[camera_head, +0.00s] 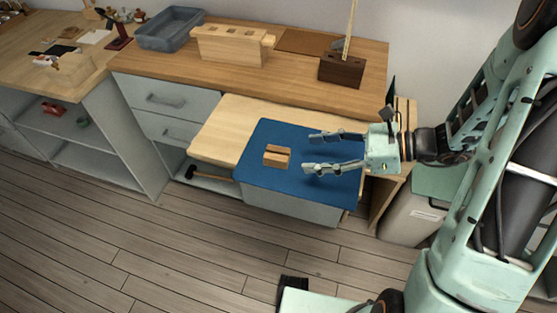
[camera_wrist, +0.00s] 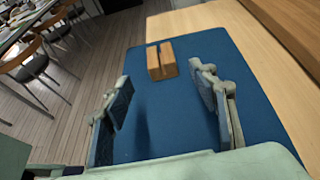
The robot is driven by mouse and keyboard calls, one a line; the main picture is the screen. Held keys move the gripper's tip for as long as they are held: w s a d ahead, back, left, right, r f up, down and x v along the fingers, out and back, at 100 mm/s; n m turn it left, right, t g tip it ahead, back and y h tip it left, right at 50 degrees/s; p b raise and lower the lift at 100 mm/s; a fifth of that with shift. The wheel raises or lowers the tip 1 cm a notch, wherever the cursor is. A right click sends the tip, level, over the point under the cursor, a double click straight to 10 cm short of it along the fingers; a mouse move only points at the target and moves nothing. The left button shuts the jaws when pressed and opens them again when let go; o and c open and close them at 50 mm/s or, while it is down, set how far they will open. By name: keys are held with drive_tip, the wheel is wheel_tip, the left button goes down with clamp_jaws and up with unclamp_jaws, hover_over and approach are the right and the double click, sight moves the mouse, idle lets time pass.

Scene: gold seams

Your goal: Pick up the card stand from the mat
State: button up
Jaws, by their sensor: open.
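The card stand (camera_head: 277,156) is a small tan wooden block with a slot. It sits on the blue mat (camera_head: 262,185), left of the mat's middle in the head view. My gripper (camera_head: 312,152) is open and empty above the mat, to the right of the stand, with its fingers pointing left toward it. In the wrist view the stand (camera_wrist: 161,61) lies beyond the fingertips, between their lines, on the mat (camera_wrist: 160,130). My gripper's two fingers (camera_wrist: 158,90) are wide apart, and neither touches the stand.
The mat lies on a light wooden board (camera_head: 226,127) pulled out below the counter. The counter holds a pale wooden block with slots (camera_head: 232,46), a dark wooden block (camera_head: 342,70) and a grey bin (camera_head: 168,30). A hammer (camera_head: 207,174) lies below, left of the mat.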

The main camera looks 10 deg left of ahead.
sight(280, 155)
drive_tip(key=b+x, duration=0.1)
drive_tip(key=x, duration=0.8)
drive_tip(key=shift+w+a+f, duration=0.1)
drive_tip(key=shift+a, duration=0.25)
drive_tip(key=c, duration=1.3)
